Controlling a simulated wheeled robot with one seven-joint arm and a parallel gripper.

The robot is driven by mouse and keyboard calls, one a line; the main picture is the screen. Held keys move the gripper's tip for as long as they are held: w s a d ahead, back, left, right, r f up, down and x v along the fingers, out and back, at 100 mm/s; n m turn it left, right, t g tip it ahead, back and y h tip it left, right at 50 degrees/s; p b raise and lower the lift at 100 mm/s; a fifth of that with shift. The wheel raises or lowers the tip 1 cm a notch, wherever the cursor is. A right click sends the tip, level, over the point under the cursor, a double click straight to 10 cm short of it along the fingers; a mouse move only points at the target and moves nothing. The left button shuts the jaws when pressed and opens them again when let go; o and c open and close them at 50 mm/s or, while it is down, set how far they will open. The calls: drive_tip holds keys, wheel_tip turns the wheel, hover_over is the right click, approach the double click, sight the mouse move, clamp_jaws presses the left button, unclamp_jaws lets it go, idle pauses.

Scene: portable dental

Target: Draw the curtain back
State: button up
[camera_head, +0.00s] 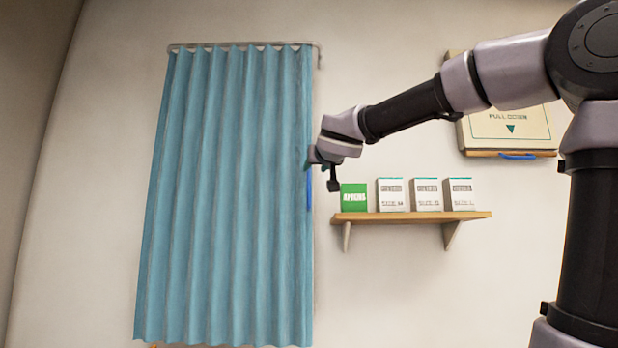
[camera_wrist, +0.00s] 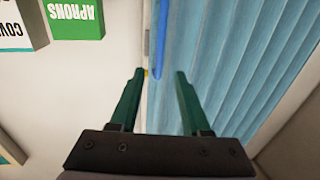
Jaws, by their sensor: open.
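The blue-teal curtain (camera_head: 230,200) hangs in folds from a rail (camera_head: 240,46) and is drawn across its full width. A darker blue strip (camera_head: 309,187), like a handle, runs down its right edge. My gripper (camera_head: 312,160) is at that right edge, about halfway up. In the wrist view the two green fingers of my gripper (camera_wrist: 158,76) are apart, with the curtain's edge beyond and between them. The blue strip (camera_wrist: 162,40) lies ahead of the fingertips, nearer the left one. The curtain (camera_wrist: 230,60) fills the right side there. I cannot tell whether the fingers touch it. What is behind the curtain is hidden.
A wooden shelf (camera_head: 410,216) right of the curtain holds a green aprons box (camera_head: 354,197) and several white boxes (camera_head: 425,194), close below my forearm. A beige wall panel (camera_head: 508,130) with a blue handle (camera_head: 517,156) is partly behind my arm. The wall left of the curtain is bare.

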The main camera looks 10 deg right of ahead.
sight(309, 175)
drive_tip(key=w, duration=1)
drive_tip(key=shift+f, duration=0.1)
clamp_jaws()
idle(1.1)
